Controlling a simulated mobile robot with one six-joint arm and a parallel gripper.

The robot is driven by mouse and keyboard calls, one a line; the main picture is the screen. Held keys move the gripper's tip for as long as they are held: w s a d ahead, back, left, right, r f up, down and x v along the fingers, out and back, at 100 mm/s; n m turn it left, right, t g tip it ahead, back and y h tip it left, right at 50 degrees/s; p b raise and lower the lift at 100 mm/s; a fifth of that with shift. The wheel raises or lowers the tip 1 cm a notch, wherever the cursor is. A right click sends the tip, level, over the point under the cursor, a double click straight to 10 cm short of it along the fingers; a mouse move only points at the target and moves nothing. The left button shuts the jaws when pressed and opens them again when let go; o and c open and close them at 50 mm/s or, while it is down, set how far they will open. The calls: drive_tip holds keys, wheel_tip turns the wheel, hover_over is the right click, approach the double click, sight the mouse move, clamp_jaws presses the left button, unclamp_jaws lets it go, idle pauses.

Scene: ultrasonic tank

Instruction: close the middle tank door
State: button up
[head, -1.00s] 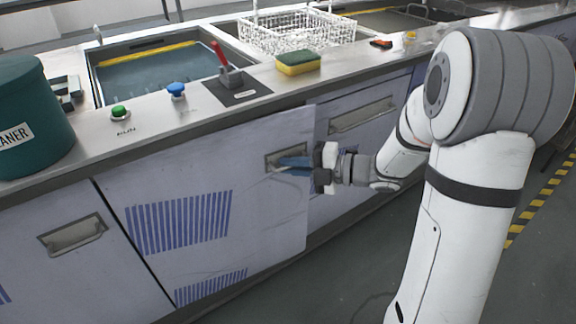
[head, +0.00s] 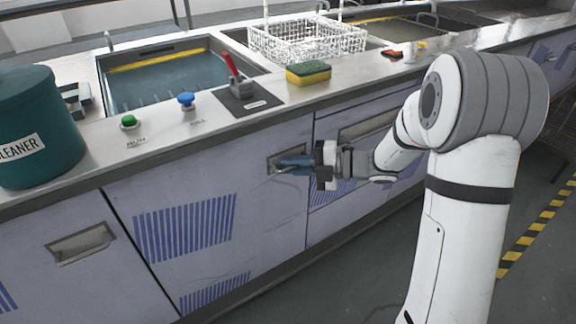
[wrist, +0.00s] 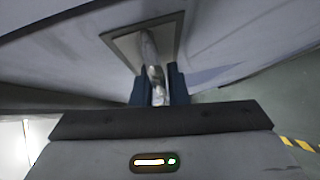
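The middle tank door (head: 185,228) is a pale lilac panel with blue vent stripes, below the counter in the head view. Its right edge looks flush with the cabinet front. Its recessed handle (head: 273,165) is near the top right corner. My gripper (head: 290,165) is at this handle. In the wrist view, the handle bar (wrist: 153,62) runs between the two dark blue fingertips (wrist: 158,88) and fills the gap between them, so my gripper looks shut on it. My gripper hides part of the handle in the head view.
The counter holds a green cleaner tub (head: 38,130), green (head: 129,122) and blue (head: 187,101) buttons, a red lever (head: 232,66), a sponge (head: 309,73) and a white basket (head: 305,38). Closed panels stand on both sides. Grey floor (head: 375,245) lies in front.

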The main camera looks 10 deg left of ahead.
drive_tip(key=shift+w+r, duration=0.1)
drive_tip(key=d+p, duration=0.2)
drive_tip(key=d, duration=0.5)
drive_tip(key=shift+s+d+r, duration=0.35)
drive_tip(key=shift+s+r, duration=0.05)
drive_tip(key=shift+r, duration=0.05)
